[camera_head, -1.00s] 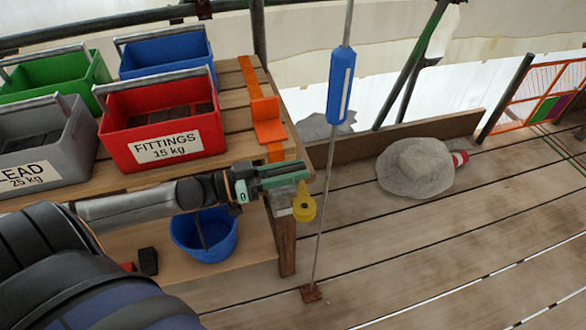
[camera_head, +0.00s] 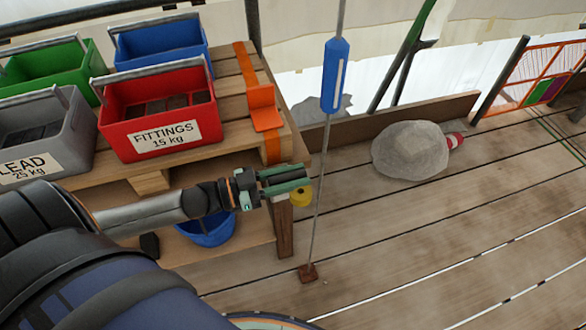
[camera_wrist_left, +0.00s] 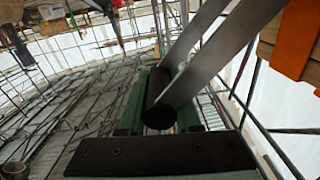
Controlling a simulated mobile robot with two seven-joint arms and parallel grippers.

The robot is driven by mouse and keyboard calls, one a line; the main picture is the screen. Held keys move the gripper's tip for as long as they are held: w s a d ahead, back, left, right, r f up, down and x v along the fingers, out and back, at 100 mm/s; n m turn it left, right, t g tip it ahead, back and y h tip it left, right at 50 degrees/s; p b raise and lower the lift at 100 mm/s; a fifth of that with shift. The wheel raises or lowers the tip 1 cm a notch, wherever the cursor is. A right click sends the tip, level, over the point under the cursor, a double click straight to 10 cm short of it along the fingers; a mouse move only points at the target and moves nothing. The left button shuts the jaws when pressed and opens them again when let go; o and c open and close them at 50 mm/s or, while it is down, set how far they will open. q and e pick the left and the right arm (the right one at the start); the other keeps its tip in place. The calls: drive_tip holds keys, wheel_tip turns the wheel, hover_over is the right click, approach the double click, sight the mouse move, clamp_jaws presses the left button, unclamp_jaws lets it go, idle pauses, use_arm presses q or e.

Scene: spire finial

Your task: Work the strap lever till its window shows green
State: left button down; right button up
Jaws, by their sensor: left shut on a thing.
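My left gripper (camera_head: 284,180) is beside the front right corner of the bench, below the top's edge. In the left wrist view its green fingers (camera_wrist_left: 163,112) are shut around a dark round handle bar (camera_wrist_left: 160,114). Two grey flat arms (camera_wrist_left: 212,55) run from this bar up to the right; I take them and the bar for the strap lever. The orange strap (camera_head: 245,62) lies across the bench top, with an upright orange bracket (camera_head: 263,106) on it. It also shows in the left wrist view (camera_wrist_left: 299,40). I cannot make out the lever's window or its colour.
Red (camera_head: 155,115), grey (camera_head: 70,140), green (camera_head: 72,65) and blue (camera_head: 165,45) bins stand on the bench. A yellow piece (camera_head: 301,196) is partly behind the gripper.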

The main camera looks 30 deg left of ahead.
use_arm(q)
drive_tip(key=c, duration=0.6)
unclamp_jaws()
drive_tip(key=p+v, duration=0.1)
drive_tip(key=v, duration=1.1)
drive_tip(key=shift+s+a, duration=0.15)
drive_tip(key=shift+a, duration=0.1)
drive_tip(key=shift+f, duration=0.15)
drive_tip(key=s+d+f+n+g+y+p, duration=0.2)
drive_tip(key=d+f+n+g+y, duration=0.2)
drive_tip(key=d+f+y, duration=0.5)
drive_tip(key=d+f+n, duration=0.2)
drive_tip(key=d+f, duration=0.3)
drive_tip(key=f, duration=0.1)
drive_tip(key=shift+s+n+g+p, duration=0.2)
drive_tip(key=shift+n+g+p, duration=0.1)
drive_tip(key=shift+n+p, duration=0.1)
